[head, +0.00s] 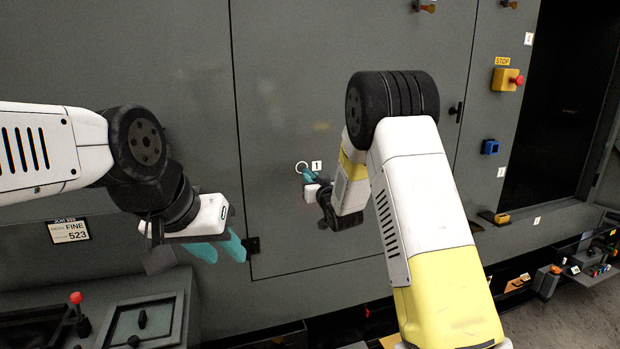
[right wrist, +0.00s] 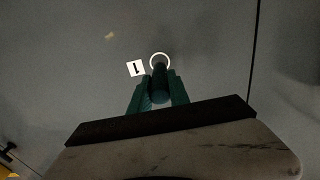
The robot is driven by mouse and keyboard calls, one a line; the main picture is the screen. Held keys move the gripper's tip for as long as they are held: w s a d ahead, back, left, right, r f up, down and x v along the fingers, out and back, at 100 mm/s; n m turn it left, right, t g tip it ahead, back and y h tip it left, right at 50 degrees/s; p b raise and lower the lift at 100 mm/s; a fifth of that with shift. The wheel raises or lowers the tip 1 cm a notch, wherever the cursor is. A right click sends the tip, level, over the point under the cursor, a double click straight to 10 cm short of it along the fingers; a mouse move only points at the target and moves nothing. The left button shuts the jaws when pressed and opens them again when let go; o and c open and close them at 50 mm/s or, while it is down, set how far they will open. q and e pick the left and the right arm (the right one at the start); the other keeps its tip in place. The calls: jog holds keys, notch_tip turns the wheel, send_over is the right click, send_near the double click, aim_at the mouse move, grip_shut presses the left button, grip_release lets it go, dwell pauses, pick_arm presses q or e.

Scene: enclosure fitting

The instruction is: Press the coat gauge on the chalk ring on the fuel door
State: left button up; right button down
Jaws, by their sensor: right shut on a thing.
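The chalk ring (head: 299,165) is a small pale circle on the large grey door (head: 290,90), beside a label marked 1 (head: 317,166). The ring also shows in the right wrist view (right wrist: 160,54), just beyond the fingers. My right gripper (head: 307,175) is at the door near the ring. Its teal fingers (right wrist: 159,92) are shut on the coat gauge (right wrist: 160,84), a dark cylinder whose far end overlaps the lower part of the ring. I cannot tell whether it touches the door. My left gripper (head: 226,250) is empty, its teal fingers apart, low at the left.
A yellow stop box with a red button (head: 505,79) and a blue fitting (head: 490,147) are on the panel at right. A control box with a red-knobbed lever (head: 76,298) stands at lower left. Small parts lie on a low ledge (head: 560,270) at right.

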jog(key=shift+v, duration=2)
